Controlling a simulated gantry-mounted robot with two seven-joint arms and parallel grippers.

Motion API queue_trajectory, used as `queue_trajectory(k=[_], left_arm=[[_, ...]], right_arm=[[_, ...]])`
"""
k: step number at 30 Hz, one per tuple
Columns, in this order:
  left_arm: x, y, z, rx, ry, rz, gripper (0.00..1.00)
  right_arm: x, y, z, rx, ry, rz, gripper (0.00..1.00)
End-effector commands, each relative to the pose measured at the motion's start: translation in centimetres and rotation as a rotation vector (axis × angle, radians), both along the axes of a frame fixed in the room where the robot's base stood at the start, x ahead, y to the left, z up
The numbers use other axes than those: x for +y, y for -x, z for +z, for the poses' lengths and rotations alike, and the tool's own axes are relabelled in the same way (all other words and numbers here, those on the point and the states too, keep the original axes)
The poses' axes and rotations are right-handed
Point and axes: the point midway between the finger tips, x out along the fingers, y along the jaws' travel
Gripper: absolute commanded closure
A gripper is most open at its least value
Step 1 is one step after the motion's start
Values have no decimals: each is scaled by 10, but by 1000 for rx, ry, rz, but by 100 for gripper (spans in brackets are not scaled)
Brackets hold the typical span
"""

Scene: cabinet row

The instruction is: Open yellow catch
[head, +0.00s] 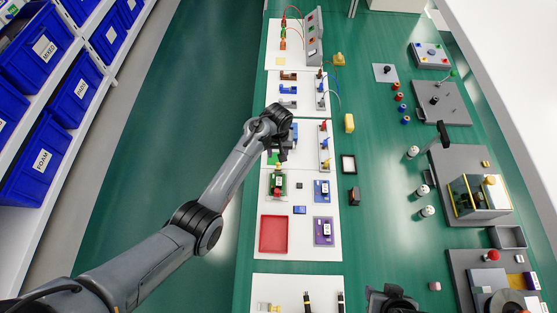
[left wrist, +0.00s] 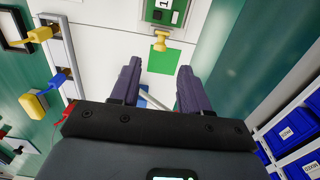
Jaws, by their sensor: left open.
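The yellow catch (left wrist: 160,40) is a small knob-like piece at the edge of a green circuit board (left wrist: 166,14), beside a flat green square (left wrist: 165,60). In the head view the catch (head: 279,166) shows just below my left gripper (head: 283,154). In the left wrist view my left gripper (left wrist: 159,67) is open and empty, its two dark fingers apart. The catch lies beyond the fingertips, between their lines, and does not appear touched. Whether it is open or closed I cannot tell. A dark part of mine, apparently the right gripper (head: 392,300), shows at the bottom edge; its jaws are unclear.
A grey strip with coloured pieces (head: 325,146) stands right of my left gripper. A red tray (head: 273,234), blue card (head: 321,190) and purple card (head: 323,231) lie nearby. A yellow block (head: 349,123) rests on the green table. Shelves with blue bins (head: 42,48) stand at left.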

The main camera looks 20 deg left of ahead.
Motion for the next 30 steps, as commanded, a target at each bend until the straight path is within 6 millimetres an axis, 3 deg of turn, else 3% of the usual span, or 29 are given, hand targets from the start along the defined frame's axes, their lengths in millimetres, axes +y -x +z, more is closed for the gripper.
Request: queue_trajectory(k=[6,12,27,30], left_arm=[[1,0,-39,2,-2,-1,54],[1,0,-62,2,-2,-1,54],[0,-1,-72,-1,0,0,54],[0,-1,-72,-1,0,0,70]], right_arm=[[0,0,-12,0,-2,-2,57],[2,0,-19,0,-7,-5,57],[3,0,-20,-1,-12,-8,57],[3,0,-20,-1,-12,-8,57]])
